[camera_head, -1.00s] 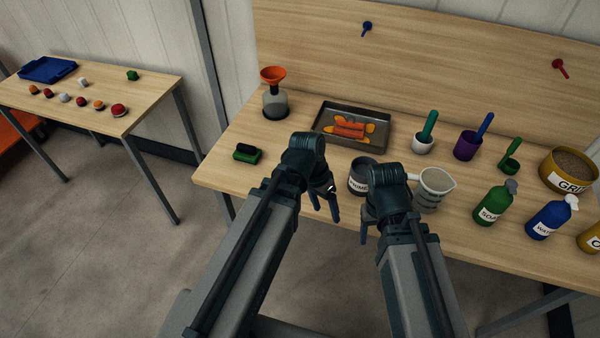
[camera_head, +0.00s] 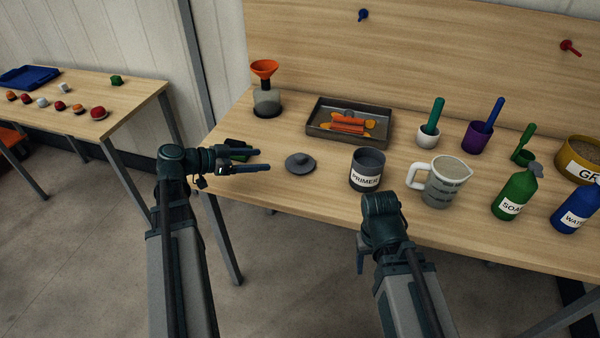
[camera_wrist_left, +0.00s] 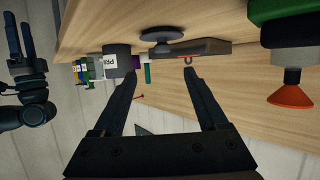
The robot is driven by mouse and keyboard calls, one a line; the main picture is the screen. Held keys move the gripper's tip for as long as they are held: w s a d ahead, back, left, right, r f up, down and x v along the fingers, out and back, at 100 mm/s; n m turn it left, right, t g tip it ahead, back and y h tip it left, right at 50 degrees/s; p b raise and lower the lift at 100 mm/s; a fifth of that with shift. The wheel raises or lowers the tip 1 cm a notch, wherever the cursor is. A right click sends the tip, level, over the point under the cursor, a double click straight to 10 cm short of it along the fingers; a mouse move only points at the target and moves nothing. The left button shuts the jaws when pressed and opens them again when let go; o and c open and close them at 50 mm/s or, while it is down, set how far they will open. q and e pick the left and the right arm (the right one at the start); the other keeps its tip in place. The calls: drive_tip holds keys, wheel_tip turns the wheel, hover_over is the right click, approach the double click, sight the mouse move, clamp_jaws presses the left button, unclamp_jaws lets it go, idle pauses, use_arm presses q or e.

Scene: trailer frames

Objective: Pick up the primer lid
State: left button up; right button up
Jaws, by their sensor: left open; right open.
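The primer lid (camera_head: 300,163) is a dark grey disc with a knob on top. It lies flat on the workbench, left of the dark grey primer tin (camera_head: 367,172), which stands open. My left gripper (camera_head: 268,168) is open and empty, pointing right towards the lid, with its tips a little short of it. In the left wrist view, which looks upside down, the lid (camera_wrist_left: 160,36) shows beyond and between the open fingers (camera_wrist_left: 161,78). My right gripper (camera_head: 362,258) is at the bench's front edge, mostly hidden by its own wrist; the left wrist view shows its fingers (camera_wrist_left: 20,40) apart and empty.
A green block (camera_head: 238,150) sits behind my left gripper. A metal tray (camera_head: 320,132) with orange items lies behind the lid. A measuring jug (camera_head: 444,182) stands right of the tin. The bench around the lid is clear.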

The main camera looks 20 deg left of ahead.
use_arm(q)
drive_tip(key=shift+a+r, duration=0.1)
drive_tip(key=shift+a, duration=0.25)
drive_tip(key=b, duration=0.3)
approach(298, 156)
drive_tip(key=x, duration=0.3)
drive_tip(key=shift+a+f, duration=0.15)
drive_tip(key=shift+f, duration=0.05)
drive_tip(key=shift+b+x, duration=0.75)
drive_tip(key=shift+x, duration=2.4)
drive_tip(key=shift+s+r, duration=0.1)
drive_tip(key=shift+r, duration=0.15)
clamp_jaws()
